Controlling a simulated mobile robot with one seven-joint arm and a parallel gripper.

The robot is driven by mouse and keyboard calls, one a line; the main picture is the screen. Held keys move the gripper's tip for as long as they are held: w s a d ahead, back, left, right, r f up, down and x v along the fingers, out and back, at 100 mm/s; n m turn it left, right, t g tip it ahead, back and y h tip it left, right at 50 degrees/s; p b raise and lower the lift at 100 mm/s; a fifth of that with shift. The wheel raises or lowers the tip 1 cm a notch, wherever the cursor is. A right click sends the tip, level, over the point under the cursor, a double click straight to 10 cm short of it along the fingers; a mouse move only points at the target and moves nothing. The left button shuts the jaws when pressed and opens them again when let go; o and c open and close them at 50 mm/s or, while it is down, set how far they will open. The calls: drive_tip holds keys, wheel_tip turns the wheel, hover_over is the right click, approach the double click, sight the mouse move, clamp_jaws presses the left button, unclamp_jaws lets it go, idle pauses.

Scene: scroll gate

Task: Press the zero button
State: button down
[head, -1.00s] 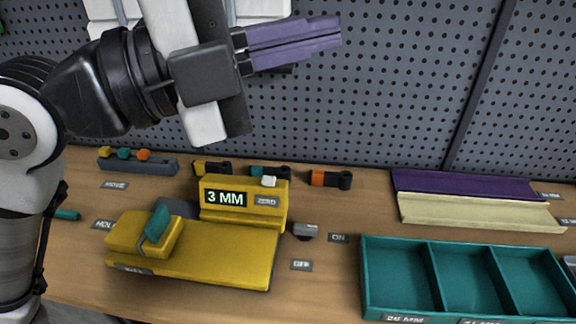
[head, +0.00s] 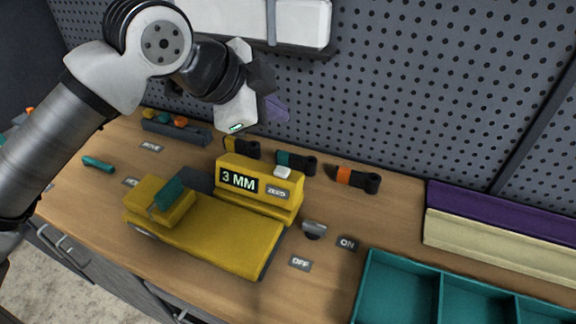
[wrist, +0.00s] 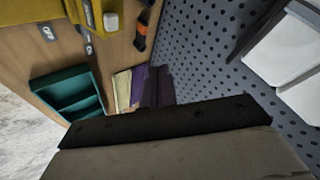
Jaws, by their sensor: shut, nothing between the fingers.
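The zero button is a small white cap (head: 283,172) on top of the yellow gauge housing (head: 240,200), above the ZERO label (head: 277,191). The housing's display reads 3 MM (head: 239,181). The white cap also shows at the top of the wrist view (wrist: 111,21). My gripper (head: 277,108) has purple fingers, partly hidden behind my wrist. It is shut and empty, up in front of the pegboard and above the button in the picture, apart from it.
A teal divided tray (head: 400,268) is at the lower right. A white box (head: 300,22) hangs above on the pegboard.

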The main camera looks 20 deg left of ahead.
drive_tip(key=b, duration=0.5)
hover_over(277, 172)
wheel_tip(277, 172, down, 8)
drive_tip(key=shift+r, duration=0.2)
drive_tip(key=shift+f+b, duration=0.6)
drive_tip(key=shift+f, duration=0.15)
idle(1.4)
drive_tip(key=shift+f+b, duration=0.3)
drive_tip(key=shift+b, duration=0.4)
drive_tip(key=shift+f+b, duration=0.5)
drive_tip(key=shift+b, duration=0.1)
idle(0.4)
drive_tip(key=shift+r, duration=0.15)
drive_tip(key=shift+r+p, duration=0.4)
drive_tip(key=shift+r, duration=0.4)
